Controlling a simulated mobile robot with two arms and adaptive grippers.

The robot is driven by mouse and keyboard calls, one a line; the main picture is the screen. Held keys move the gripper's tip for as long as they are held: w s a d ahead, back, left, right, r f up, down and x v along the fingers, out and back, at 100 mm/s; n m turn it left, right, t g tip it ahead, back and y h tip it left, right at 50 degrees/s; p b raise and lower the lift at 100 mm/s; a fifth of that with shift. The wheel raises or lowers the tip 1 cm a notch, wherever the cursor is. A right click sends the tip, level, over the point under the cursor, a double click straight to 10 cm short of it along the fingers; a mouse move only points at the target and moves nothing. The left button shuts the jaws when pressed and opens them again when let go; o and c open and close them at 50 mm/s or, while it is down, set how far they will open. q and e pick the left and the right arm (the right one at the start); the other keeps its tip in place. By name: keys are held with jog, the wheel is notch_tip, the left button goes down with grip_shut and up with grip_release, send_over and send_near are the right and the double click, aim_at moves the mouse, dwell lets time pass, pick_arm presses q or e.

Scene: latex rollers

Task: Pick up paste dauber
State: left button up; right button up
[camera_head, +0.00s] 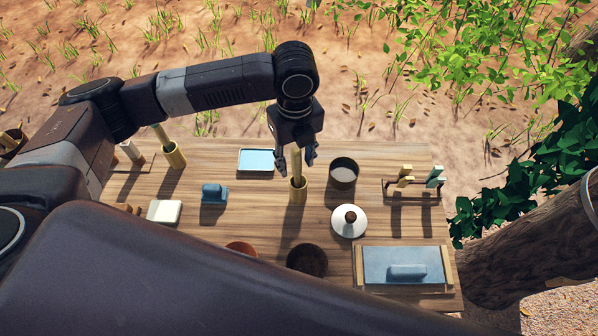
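My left gripper (296,160) reaches in from the left and points down over the middle of the wooden table. Its two fingers are apart, one on each side of a thin upright stick, likely the paste dauber (297,163). The stick stands in a bamboo cup (298,190). I cannot tell whether the fingers touch it. The dauber's lower end is hidden in the cup and its top is hidden by the gripper. A second bamboo cup (175,157) with a stick in it stands at the left. My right gripper is not in view.
A dark pot (344,173) and a white lid with a brown knob (349,221) stand close right of the cup. A light-blue tray (256,161) lies to its left. A small rack (412,196) and a blue-grey slab (402,262) are at the right. Bare wood surrounds the cup's front.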

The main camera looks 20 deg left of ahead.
aim_at(298, 174)
pick_arm(q)
jog(key=f, duration=0.1)
jog(key=f+p, duration=0.1)
jog(key=f, duration=0.2)
jog(key=shift+d+f+p, duration=0.25)
jog(key=shift+f+p, duration=0.05)
jog(key=shift+f, duration=0.35)
jog(key=shift+c, duration=0.3)
grip_shut()
